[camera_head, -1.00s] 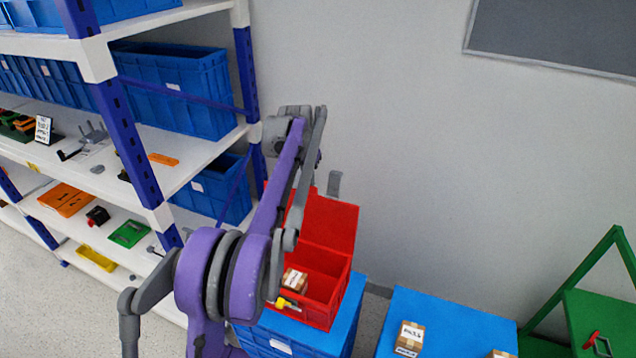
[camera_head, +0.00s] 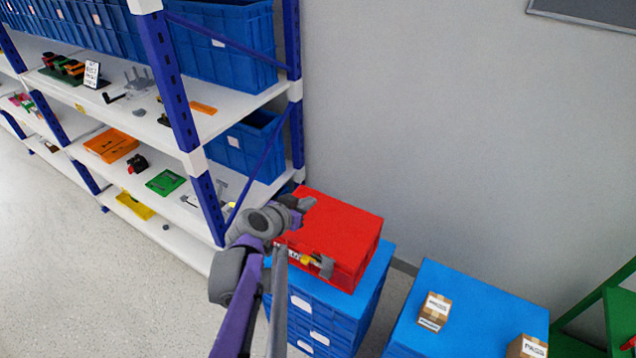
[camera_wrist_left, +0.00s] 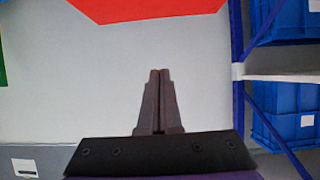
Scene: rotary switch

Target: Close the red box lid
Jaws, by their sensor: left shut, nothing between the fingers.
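The red box (camera_head: 346,275) stands on a stack of blue crates in the head view. Its red lid (camera_head: 335,222) is folded down over the box and lies nearly flat. A grey latch piece (camera_head: 326,266) hangs at the lid's front edge, beside a small yellow part (camera_head: 306,259). A pale sliver shows under the front left edge; I cannot tell whether the lid is fully seated. My left gripper (camera_head: 304,204) is at the lid's left side, touching or just above it. In the left wrist view its fingers (camera_wrist_left: 158,98) are together and empty. My right gripper is out of view.
A shelf rack (camera_head: 178,110) with blue bins and small goods stands close on the left. The blue crate stack (camera_head: 368,300) bears the box. A second blue surface (camera_head: 480,310) with cartons is at the right. A green frame (camera_head: 615,310) stands at the far right.

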